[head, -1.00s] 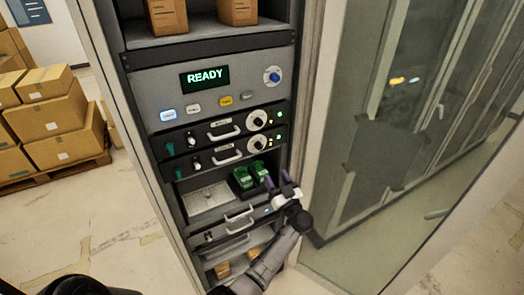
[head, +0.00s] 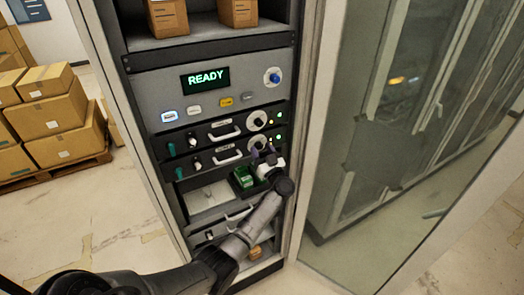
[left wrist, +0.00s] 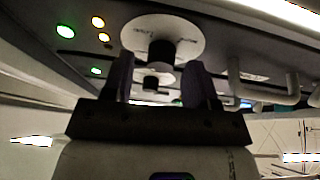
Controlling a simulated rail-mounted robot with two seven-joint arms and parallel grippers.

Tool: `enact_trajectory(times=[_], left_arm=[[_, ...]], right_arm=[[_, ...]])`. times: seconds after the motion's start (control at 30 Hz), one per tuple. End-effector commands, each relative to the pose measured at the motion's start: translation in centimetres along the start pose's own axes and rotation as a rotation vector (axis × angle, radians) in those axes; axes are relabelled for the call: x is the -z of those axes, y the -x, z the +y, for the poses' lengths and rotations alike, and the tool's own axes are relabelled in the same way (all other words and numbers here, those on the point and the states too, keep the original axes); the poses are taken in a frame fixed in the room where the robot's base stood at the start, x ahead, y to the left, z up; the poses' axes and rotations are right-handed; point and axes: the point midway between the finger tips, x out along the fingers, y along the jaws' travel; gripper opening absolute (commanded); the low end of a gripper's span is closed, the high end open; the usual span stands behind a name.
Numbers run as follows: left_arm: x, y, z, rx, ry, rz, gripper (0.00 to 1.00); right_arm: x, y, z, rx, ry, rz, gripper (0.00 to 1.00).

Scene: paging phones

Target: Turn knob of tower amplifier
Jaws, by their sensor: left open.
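Two black amplifier units in the rack each carry a black knob on a white dial at their right end, the upper knob (head: 258,120) and the lower knob (head: 258,144). Their labels are too small to read, so I cannot tell which is the tower amplifier. My left gripper (head: 265,154) is open at the lower knob, partly covering its dial. In the left wrist view, the nearer knob (left wrist: 161,53) stands out from its white dial just beyond the open fingers (left wrist: 160,85), apparently in line with the gap. A farther knob (left wrist: 151,81) shows between the fingers. Contact is unclear.
White handles (head: 224,133) project left of the knobs. Green items (head: 243,177) sit below. A glass door (head: 350,160) stands open at right.

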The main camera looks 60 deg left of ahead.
Motion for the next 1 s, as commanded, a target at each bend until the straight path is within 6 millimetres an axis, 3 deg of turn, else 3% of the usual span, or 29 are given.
enact_trajectory(times=[0.2, 0.7, 1.0], left_arm=[[0.0, 0.01, 0.01, 0.0, 0.0, 0.0, 0.51], [0.0, 0.04, 0.02, -0.001, 0.0, 0.0, 0.04], [-0.18, 0.15, 0.11, 0.022, 0.054, -0.001, 0.04]], right_arm=[[-0.01, -0.01, 0.09, -0.002, 0.003, 0.0, 0.43], [-0.05, -0.01, 0.27, -0.007, 0.009, -0.001, 0.43], [-0.25, -0.73, 0.12, -0.004, 0.004, -0.001, 0.43]])
